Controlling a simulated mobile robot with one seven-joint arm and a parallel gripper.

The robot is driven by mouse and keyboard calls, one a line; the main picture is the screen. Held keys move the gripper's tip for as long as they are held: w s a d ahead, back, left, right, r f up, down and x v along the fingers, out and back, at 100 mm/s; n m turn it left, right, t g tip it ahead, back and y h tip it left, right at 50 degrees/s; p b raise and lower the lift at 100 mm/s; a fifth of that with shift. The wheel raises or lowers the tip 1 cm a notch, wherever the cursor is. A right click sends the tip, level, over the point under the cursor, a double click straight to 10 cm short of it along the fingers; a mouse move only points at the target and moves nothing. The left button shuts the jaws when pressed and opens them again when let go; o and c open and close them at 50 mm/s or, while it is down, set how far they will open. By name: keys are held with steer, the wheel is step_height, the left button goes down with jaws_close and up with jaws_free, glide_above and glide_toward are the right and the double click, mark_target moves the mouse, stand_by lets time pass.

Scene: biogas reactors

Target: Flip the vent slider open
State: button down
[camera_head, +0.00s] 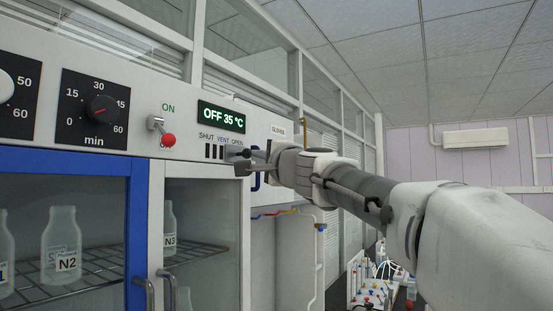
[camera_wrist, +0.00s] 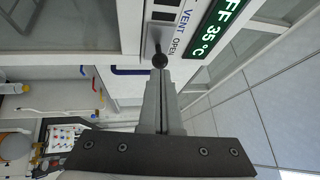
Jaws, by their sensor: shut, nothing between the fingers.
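The vent slider panel (camera_head: 214,152) is on the white control face, below the green display, with dark slots under the words SHUT, VENT, OPEN. In the wrist view the slider's dark round knob (camera_wrist: 160,61) is at the OPEN end, beside the word OPEN. My gripper (camera_head: 243,168) is shut and empty. In the head view its tips are just right of the slots, near the OPEN end. In the wrist view the gripper (camera_wrist: 161,78) has its closed tips right at the knob; I cannot tell whether they touch it. The slider's end is partly hidden in the head view.
The display (camera_head: 221,117) reads OFF 35 °C. A red-tipped toggle (camera_head: 167,139) and a timer dial (camera_head: 101,108) are to the left. Glass doors with metal handles (camera_head: 145,294) and bottles (camera_head: 62,244) are below. A bench with small coloured parts (camera_head: 375,290) is at lower right.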

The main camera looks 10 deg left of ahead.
steer(key=b+v, duration=0.4)
steer(key=v, duration=0.7)
steer(key=shift+s+d, duration=0.15)
steer(key=shift+s, duration=0.1)
steer(key=shift+f, duration=0.1)
